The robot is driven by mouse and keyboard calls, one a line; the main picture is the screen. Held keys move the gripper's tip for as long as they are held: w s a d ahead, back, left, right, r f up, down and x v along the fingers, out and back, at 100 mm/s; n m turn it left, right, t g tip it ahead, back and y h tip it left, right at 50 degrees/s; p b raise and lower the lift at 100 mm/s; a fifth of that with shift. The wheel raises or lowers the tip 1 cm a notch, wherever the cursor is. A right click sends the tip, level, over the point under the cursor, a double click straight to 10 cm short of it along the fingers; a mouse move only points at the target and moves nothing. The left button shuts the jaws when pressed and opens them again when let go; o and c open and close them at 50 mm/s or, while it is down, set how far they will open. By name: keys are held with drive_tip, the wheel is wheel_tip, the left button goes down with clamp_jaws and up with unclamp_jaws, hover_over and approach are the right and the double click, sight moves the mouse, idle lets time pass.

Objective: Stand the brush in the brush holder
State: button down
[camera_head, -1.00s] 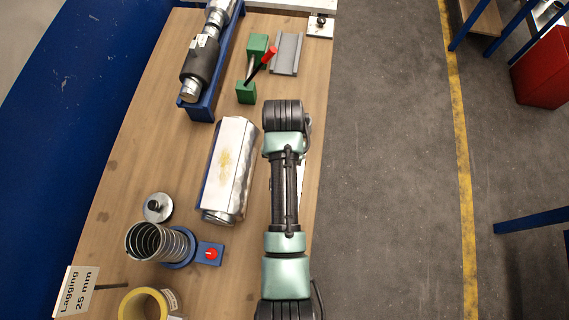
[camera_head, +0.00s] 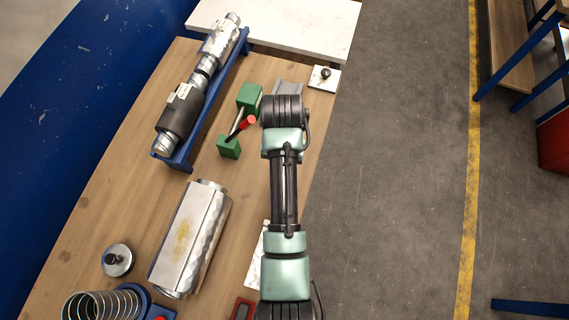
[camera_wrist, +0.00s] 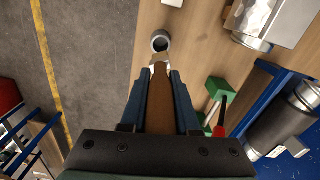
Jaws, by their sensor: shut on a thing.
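In the wrist view, my gripper (camera_wrist: 159,76) is shut on the brush (camera_wrist: 160,105), which shows as a brown, flat handle between the blue fingers. A pale, metallic-looking part shows at its far end. Its bristles cannot be made out. A small round grey cup with a dark opening (camera_wrist: 161,37), which looks like the brush holder, stands on the bench just beyond the brush's far end. The brush appears outside the cup; I cannot tell whether they touch. In the head view my arm hides the gripper, brush and cup.
The wooden bench (camera_head: 120,150) carries a green clamp with a red-tipped handle (camera_head: 229,147), a blue stand (camera_head: 180,160) with a duct, a silver wrapped box (camera_head: 190,240), a round lid (camera_head: 117,260) and a coil (camera_head: 95,305). Open floor (camera_head: 400,180) lies right of the bench.

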drive_tip(key=shift+s+a, duration=0.1)
drive_tip(key=shift+s, duration=0.05)
drive_tip(key=shift+f+b, duration=1.85)
drive_tip(key=shift+f, duration=1.05)
drive_tip(key=shift+p, duration=0.8)
wheel_tip(320, 180, down, 7)
drive_tip(key=b, duration=0.5)
idle(2.0)
drive_tip(key=c, duration=0.6)
unclamp_jaws()
drive_tip(key=shift+r, duration=0.1)
